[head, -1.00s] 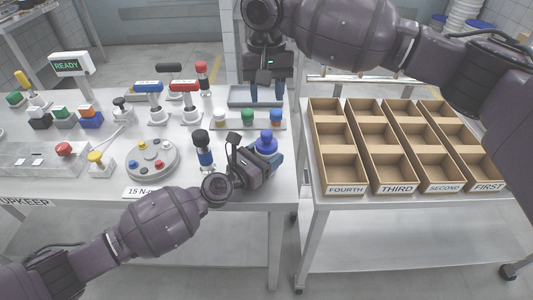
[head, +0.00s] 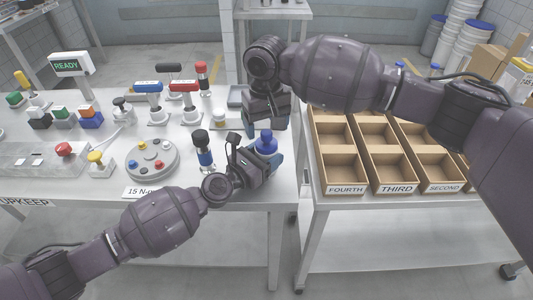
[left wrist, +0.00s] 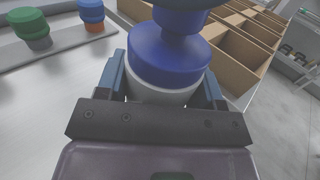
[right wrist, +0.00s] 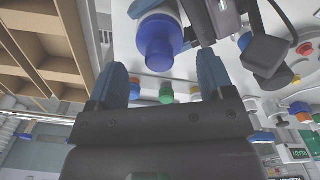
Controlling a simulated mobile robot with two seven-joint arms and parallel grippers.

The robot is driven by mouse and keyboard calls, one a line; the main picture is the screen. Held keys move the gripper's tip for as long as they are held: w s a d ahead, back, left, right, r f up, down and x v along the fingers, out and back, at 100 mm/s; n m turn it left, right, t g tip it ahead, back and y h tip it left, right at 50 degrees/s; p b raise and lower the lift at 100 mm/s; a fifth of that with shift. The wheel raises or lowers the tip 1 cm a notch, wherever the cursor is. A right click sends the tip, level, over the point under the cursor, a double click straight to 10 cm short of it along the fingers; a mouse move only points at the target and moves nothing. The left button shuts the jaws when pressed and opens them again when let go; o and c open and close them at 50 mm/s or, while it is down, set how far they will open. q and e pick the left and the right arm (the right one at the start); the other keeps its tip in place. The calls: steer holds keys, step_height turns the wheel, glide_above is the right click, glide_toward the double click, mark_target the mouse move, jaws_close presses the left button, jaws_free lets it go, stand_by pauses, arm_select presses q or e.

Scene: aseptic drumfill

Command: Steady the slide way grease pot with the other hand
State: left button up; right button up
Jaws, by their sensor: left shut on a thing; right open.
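A pot with a blue lid and a white body stands near the right edge of the bench; its lid (head: 266,142) shows in the head view. I take it to be the slide way grease pot, as no label is readable. My left gripper (head: 268,162) is shut on its body, clear in the left wrist view, where the lid (left wrist: 170,55) rises between the fingers. My right gripper (head: 266,122) is open and empty, pointing down just behind and above the lid. In the right wrist view the lid (right wrist: 158,45) lies beyond the open fingers, apart from them.
A black-capped bottle with a blue band (head: 204,150) stands left of the pot. A rack holds small lidded pots, one green (left wrist: 30,25). Cardboard bins (head: 340,150) stand on the table to the right. A round button plate (head: 152,160) is on the bench.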

arm_select(q)
steer(key=shift+s+f, duration=0.15)
steer(key=shift+f, duration=0.2)
arm_select(e)
steer(key=shift+f, duration=2.4)
